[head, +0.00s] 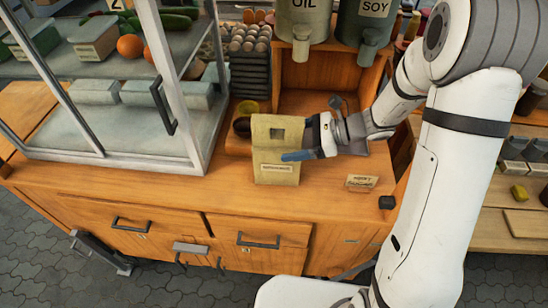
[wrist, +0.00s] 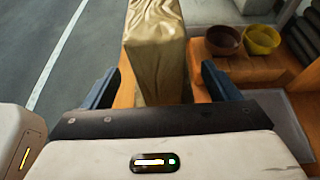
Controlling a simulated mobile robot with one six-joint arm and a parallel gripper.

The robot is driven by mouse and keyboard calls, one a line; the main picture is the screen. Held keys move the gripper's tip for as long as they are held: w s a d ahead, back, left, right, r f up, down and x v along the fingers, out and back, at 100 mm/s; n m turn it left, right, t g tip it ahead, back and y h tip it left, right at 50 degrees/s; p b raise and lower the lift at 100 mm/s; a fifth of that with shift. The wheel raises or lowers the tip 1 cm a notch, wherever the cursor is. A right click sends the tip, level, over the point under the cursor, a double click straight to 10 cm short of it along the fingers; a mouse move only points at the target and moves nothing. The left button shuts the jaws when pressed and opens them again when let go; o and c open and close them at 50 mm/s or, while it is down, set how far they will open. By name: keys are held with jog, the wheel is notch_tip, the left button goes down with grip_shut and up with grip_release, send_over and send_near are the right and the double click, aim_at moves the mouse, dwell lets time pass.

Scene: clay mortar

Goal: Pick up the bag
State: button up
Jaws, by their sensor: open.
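A tan paper bag (head: 276,150) with a label stands upright near the front edge of the wooden counter in the head view. In the wrist view the bag (wrist: 155,50) is ahead of my gripper (wrist: 160,88), its lower part between the two dark fingers. The fingers are apart, with a gap on each side of the bag. In the head view my gripper (head: 298,138) is at the bag's right side, one blue finger crossing in front of its face. The far finger is largely hidden by the bag.
A glass display case (head: 120,100) stands left of the bag. Bowls (wrist: 222,40) sit on a wooden block behind it. OIL (head: 303,20) and SOY (head: 368,25) dispensers stand at the back. A small sign (head: 361,183) lies to the right. The counter's front edge is close.

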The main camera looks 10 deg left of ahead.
aim_at(279, 143)
jog(key=x, duration=0.4)
jog(key=shift+w+r, duration=0.1)
jog(key=shift+r, duration=0.05)
jog(key=shift+c, duration=0.5)
jog(key=c, duration=1.5)
